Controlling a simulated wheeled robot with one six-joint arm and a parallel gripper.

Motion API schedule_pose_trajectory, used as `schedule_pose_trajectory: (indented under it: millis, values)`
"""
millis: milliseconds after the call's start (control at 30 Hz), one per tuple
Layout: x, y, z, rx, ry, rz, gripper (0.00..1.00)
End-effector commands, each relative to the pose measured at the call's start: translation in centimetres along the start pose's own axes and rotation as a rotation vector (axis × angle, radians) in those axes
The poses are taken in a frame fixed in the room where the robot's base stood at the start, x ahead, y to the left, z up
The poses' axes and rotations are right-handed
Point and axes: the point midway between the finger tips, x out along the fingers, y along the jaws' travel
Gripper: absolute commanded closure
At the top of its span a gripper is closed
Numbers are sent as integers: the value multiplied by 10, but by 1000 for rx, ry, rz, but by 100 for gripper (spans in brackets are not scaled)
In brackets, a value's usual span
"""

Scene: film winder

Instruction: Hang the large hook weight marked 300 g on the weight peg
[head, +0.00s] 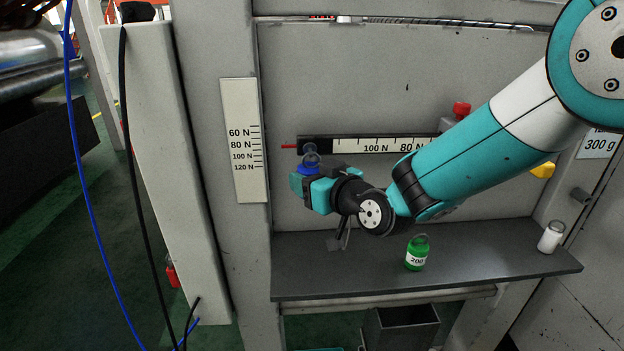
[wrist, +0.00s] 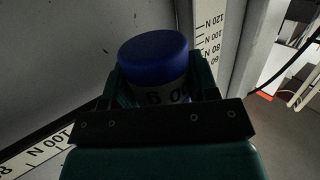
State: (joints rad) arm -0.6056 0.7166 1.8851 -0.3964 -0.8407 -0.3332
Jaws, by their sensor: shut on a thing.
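My gripper (head: 309,184) is shut on a blue weight (head: 308,169), which it holds upright below the left end of the dark lever bar (head: 320,144). In the wrist view the blue weight (wrist: 153,50) sits between the fingers, its pale label partly hidden with "00 g" upside down. The weight's hook (head: 311,158) rises close to a small round dark part (head: 309,149) at the bar's left end, perhaps the weight peg. I cannot tell whether the hook touches or hangs on it.
A green weight marked 200 (head: 416,254) and a white weight (head: 551,237) stand on the dark shelf (head: 480,262). A vertical scale plate (head: 240,120) is left of the bar, with a red pointer (head: 288,146) near it. A 300 g sign (head: 599,146) is at the right.

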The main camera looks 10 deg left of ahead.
Motion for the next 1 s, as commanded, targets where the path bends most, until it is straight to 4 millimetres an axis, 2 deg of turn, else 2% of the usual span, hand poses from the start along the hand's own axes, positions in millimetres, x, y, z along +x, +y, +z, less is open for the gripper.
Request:
schedule_pose_trajectory:
  millis: [67, 100, 200, 467, 633, 767, 1000]
  values:
    - [0, 0, -1, 0, 1, 0, 71]
    - [0, 0, -1, 0, 2, 0, 37]
    - [0, 0, -1, 0, 1, 0, 16]
    - [-1, 0, 0, 1, -1, 0, 16]
    - [-14, 1, 2, 1, 0, 2, 16]
    - [-40, 1, 4, 1, 1, 3, 16]
    - [-103, 2, 4, 0, 3, 5, 16]
